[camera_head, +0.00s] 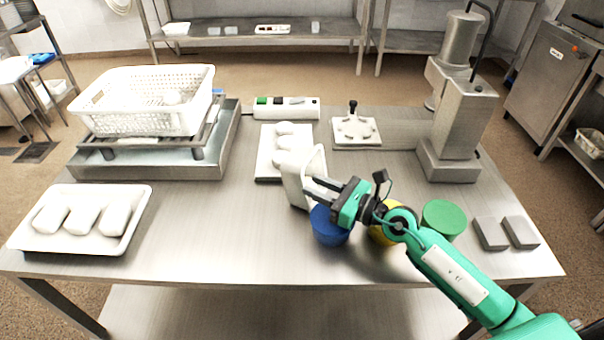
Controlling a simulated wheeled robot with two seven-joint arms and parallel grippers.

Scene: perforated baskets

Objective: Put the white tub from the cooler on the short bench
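A white tub (292,184) is tilted over the middle of the steel table (230,225). My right gripper (318,190) reaches it from the right, with its dark fingers closed on the tub's right wall. The tub seems to be held just above the table; its lower edge is partly hidden by a blue cylinder. My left gripper is not in view. I cannot make out a cooler, or tell which surface is the short bench.
Blue (328,232), yellow (380,236) and green (444,217) cylinders stand below and beside my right arm. A perforated basket (135,115) sits on a rack at left. A white tray (80,243) holds white pieces. The front middle of the table is clear.

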